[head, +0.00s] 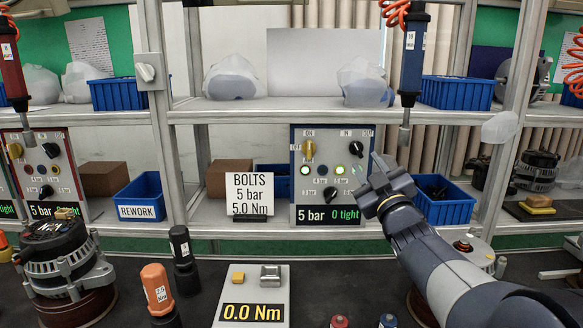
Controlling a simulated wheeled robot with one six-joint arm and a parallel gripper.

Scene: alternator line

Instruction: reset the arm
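My arm reaches in from the lower right of the head view. My gripper (366,175) is raised in front of the right side of a control panel (300,190) that reads "5 bar 0 tight". Its two fingers point up and left and stand apart, with nothing seen between them. It overlaps the panel's right edge in the picture; whether it touches the panel I cannot tell. My forearm hides part of the bench and of a round machine part at the lower right.
A blue driver (412,55) hangs from an orange coil just above and right of my gripper. A blue bin (443,207) stands right of it. On the bench are an alternator (65,262), an orange-capped tool (157,290), a black tool (182,247) and a "0.0 Nm" display unit (252,292).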

